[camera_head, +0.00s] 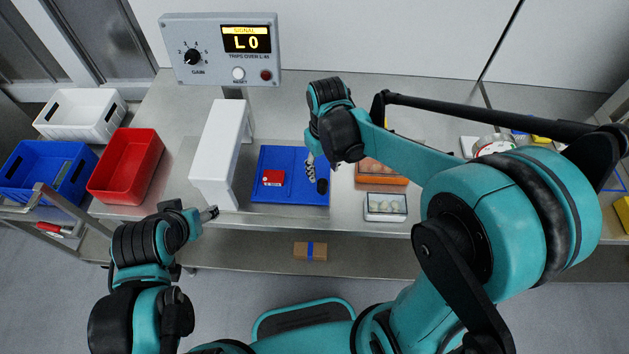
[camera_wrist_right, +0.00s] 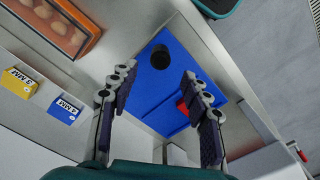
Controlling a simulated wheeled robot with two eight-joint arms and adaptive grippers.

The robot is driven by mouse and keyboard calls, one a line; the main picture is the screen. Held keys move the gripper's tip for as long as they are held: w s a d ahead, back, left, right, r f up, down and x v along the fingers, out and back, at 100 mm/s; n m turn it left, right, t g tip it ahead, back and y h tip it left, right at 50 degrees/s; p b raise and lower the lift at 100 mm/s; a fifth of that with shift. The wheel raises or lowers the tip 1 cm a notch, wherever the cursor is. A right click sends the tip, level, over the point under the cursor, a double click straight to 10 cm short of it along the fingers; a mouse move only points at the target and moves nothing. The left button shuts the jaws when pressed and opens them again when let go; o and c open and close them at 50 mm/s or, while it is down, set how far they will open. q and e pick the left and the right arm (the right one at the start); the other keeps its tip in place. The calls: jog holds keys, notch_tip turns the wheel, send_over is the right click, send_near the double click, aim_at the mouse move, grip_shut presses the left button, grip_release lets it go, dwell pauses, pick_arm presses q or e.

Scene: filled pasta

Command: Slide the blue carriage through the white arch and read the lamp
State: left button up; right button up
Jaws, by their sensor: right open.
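The blue carriage (camera_head: 268,192) is a flat plate on the steel table, just right of the white arch (camera_head: 218,150). A red block (camera_head: 273,177) and a black knob (camera_head: 322,186) are on it. My right gripper (camera_head: 313,168) is over the carriage's right part, partly hidden by its wrist. In the right wrist view the gripper (camera_wrist_right: 158,75) is open, with the carriage (camera_wrist_right: 158,100) below and the black knob (camera_wrist_right: 160,57) beyond the fingertips. The display (camera_head: 246,40) reads "SIGNAL L0". My left gripper (camera_head: 210,213) is near the table's front edge, its jaws unclear.
A red bin (camera_head: 126,165), a blue crate (camera_head: 42,172) and a white crate (camera_head: 80,115) stand at the left. An orange tray (camera_head: 382,178) and a clear-lidded box (camera_head: 385,207) sit close right of the carriage. A brown box (camera_head: 310,251) lies on the lower shelf.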

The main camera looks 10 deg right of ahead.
aim_at(323, 181)
notch_tip(323, 181, down, 8)
jog(key=b, duration=0.2)
jog(key=shift+b, duration=0.3)
